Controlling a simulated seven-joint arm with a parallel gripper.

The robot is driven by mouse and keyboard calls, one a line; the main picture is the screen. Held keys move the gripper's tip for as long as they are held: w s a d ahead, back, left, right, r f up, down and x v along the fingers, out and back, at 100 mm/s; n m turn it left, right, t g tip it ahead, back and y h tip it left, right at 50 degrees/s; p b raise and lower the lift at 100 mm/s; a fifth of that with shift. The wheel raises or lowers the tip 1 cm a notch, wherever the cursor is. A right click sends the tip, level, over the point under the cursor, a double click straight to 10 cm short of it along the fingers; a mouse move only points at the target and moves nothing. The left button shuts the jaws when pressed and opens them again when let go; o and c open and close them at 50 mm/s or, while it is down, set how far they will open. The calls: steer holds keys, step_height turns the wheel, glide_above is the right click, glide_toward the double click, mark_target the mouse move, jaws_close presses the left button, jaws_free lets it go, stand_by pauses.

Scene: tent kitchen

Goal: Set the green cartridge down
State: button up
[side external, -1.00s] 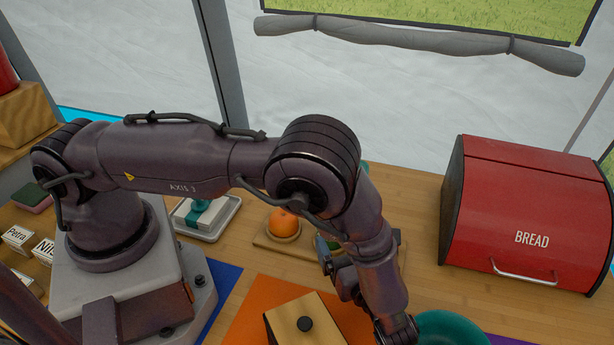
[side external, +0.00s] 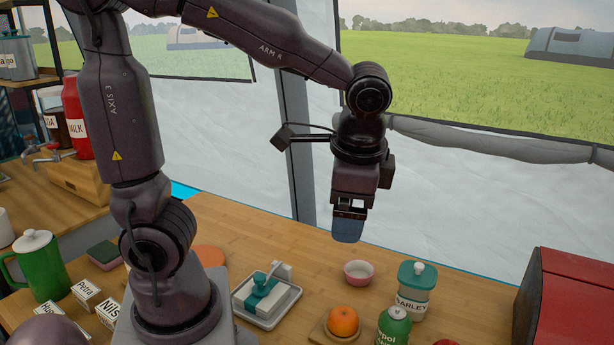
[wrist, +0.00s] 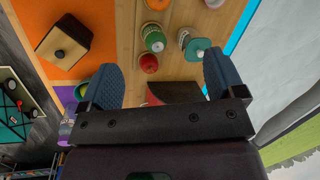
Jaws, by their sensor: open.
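The green cartridge (side external: 394,328), with a white top and partly readable lettering, stands upright at the lower edge of the side view, its base cut off. In the wrist view it is the green round thing (wrist: 155,42) seen from above, beyond the fingers.
A barley jar (side external: 411,290) stands close behind the cartridge. An orange (side external: 343,321) on a wooden holder is left of it, with a pink bowl (side external: 358,273) behind. A butter dish (side external: 266,300) is farther left. The red bread box (side external: 570,305) is at right.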

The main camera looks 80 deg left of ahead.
steer(key=s+r+n+t+h, duration=0.2)
steer(key=s+r+n+t, duration=0.2)
steer(key=s+t, duration=0.1)
steer(key=shift+s+a+r+n+h, duration=0.25)
steer(key=shift+s+a+n+h, duration=0.1)
steer(key=shift+s+h, duration=0.1)
